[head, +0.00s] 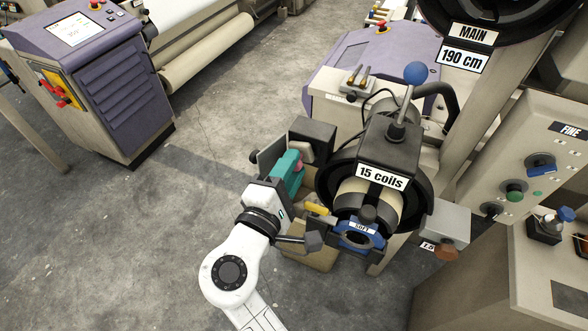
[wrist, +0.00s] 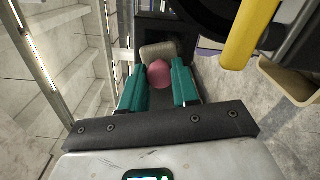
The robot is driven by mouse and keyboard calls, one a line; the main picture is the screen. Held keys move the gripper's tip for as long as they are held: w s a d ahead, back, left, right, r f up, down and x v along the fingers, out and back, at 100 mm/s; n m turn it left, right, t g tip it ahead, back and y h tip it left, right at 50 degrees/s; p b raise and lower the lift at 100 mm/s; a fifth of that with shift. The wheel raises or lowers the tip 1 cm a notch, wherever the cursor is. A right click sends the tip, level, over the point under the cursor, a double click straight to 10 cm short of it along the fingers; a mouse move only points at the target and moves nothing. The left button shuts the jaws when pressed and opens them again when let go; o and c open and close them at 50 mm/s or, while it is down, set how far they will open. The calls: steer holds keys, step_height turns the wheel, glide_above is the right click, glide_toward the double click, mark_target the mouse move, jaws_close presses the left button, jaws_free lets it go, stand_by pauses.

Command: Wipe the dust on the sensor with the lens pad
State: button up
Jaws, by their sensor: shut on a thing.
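My gripper (wrist: 160,82) is shut on the lens pad, its two teal fingers on either side of the pad's pink rounded grip (wrist: 160,73). The pad's beige face part (wrist: 158,50) is beyond the fingertips, against or just in front of a dark housing (wrist: 148,24). I take this housing to be the sensor; in the head view it is a black box (head: 313,138) left of the "15 coils" drum. In that view my gripper (head: 296,166) is beside the box, and only a bit of pink shows. I cannot see the dust or tell whether the pad touches the sensor.
The drum with the "15 coils" label (head: 381,177) stands close on the right, with a blue "SOFT" part (head: 360,236) below. A yellow handle (wrist: 248,32) is near my gripper's right side. A purple cabinet (head: 100,70) stands at the upper left. The floor on the left is clear.

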steer(key=shift+s+d, duration=0.1)
steer(key=shift+d, duration=0.55)
steer(key=shift+f+b, duration=0.35)
steer(key=shift+f, duration=0.3)
steer(key=shift+a+r, duration=0.25)
steer(key=shift+r, duration=0.15)
stand_by(0.3)
steer(key=shift+p+v, duration=0.7)
steer(key=shift+v, duration=2.3)
